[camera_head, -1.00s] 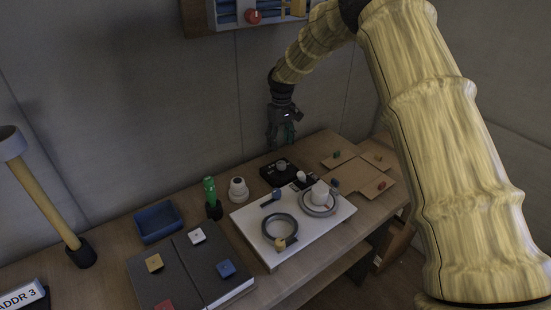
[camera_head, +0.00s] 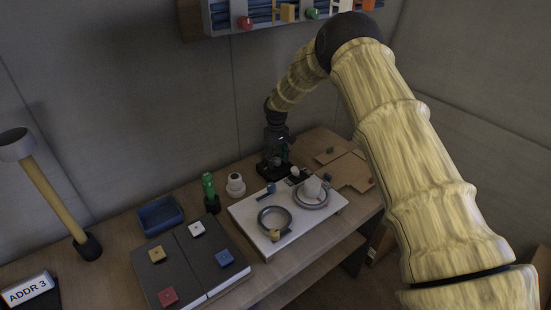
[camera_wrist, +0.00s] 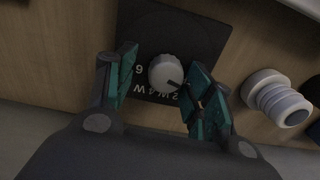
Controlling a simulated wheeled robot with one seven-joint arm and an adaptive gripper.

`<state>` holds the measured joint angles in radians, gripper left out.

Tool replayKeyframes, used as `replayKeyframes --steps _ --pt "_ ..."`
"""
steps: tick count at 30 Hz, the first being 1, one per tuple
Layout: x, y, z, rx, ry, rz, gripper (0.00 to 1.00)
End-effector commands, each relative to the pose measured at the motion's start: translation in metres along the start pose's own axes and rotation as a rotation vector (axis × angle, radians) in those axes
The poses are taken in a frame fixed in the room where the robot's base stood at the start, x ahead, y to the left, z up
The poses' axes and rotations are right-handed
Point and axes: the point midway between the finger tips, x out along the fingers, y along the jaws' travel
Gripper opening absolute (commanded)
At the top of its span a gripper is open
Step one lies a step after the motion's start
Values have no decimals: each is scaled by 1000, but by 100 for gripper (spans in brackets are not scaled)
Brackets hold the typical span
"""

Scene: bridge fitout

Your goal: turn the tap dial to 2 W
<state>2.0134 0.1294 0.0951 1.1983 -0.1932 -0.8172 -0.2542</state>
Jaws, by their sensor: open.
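The tap dial (camera_wrist: 165,72) is a pale round knob on a dark square plate (camera_wrist: 205,38), seen in the wrist view. A dark pointer mark on the knob points to the lower right, close to the right finger. Characters including 6, 4, 2 and W are printed around its left and lower side; the right finger may cover others. My gripper (camera_wrist: 162,62) is open, with one teal-padded finger on each side of the knob. I cannot tell whether either finger touches it. In the head view, my gripper (camera_head: 277,158) is down over the dark plate (camera_head: 264,172) and hides the knob.
A white board (camera_head: 245,212) with a grey ring and a round white item stands in front of the plate. A white ribbed fitting (camera_wrist: 277,98) is right of the dial in the wrist view. A white round-topped item (camera_head: 236,184) and green-topped item (camera_head: 209,190) stand left.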

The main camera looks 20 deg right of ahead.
Motion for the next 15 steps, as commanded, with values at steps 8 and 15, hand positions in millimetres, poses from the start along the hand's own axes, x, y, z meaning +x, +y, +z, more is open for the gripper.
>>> replayKeyframes --steps 8,15 --pt "0 0 -3 -1 -1 0 27" --pt "8 0 -9 -3 -8 -2 7"
